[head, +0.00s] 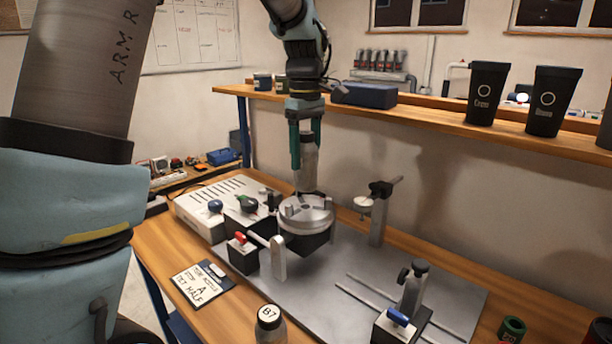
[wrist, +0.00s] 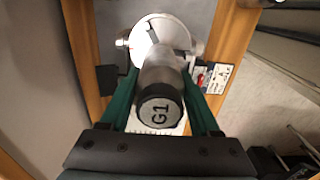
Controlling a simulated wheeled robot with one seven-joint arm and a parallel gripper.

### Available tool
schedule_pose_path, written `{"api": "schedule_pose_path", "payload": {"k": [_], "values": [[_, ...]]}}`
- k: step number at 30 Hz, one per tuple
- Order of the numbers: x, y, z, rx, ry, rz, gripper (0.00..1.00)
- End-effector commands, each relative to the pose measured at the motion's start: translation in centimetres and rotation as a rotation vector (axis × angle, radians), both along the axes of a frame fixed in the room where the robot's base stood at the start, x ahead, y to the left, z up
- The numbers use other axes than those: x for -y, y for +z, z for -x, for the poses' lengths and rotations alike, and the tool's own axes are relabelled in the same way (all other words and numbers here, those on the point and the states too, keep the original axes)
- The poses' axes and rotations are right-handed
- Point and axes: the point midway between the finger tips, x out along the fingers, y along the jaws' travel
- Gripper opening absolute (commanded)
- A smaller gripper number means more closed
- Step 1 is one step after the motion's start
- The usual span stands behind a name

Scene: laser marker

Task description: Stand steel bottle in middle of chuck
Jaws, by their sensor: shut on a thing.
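My gripper (head: 305,147) is shut on a steel bottle (head: 309,165), with one green finger on each side of it. The bottle also shows in the wrist view (wrist: 160,75), its dark cap marked G1. The bottle is upright above the round metal chuck (head: 306,212) on the machine. The chuck shows behind the bottle in the wrist view (wrist: 140,38). The bottle's bottom end is close over the chuck's middle; I cannot tell whether it touches. Another bottle, with a cap marked B7 (head: 268,322), stands at the front of the table.
A grey box with knobs (head: 222,205) is left of the chuck. A clamp stand (head: 378,212) is behind right, and another clamp (head: 412,290) is front right on the metal plate (head: 345,275). A written card (head: 203,282) lies front left. A shelf with dark cups (head: 487,92) runs behind.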

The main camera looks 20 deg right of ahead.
Motion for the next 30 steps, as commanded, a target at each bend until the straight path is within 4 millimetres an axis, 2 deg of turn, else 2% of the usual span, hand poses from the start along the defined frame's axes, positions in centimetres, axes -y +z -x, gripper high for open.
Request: {"api": "schedule_pose_path", "payload": {"k": [12, 23, 24, 30], "values": [[0.0, -4.5, 0.0, 0.0, 0.0, 0.0, 0.0], [0.0, -5.0, 0.0, 0.0, -0.001, 0.001, 0.0], [0.0, -5.1, 0.0, 0.0, -0.001, 0.001, 0.64], [0.0, -5.0, 0.0, 0.0, -0.001, 0.001, 0.87]]}}
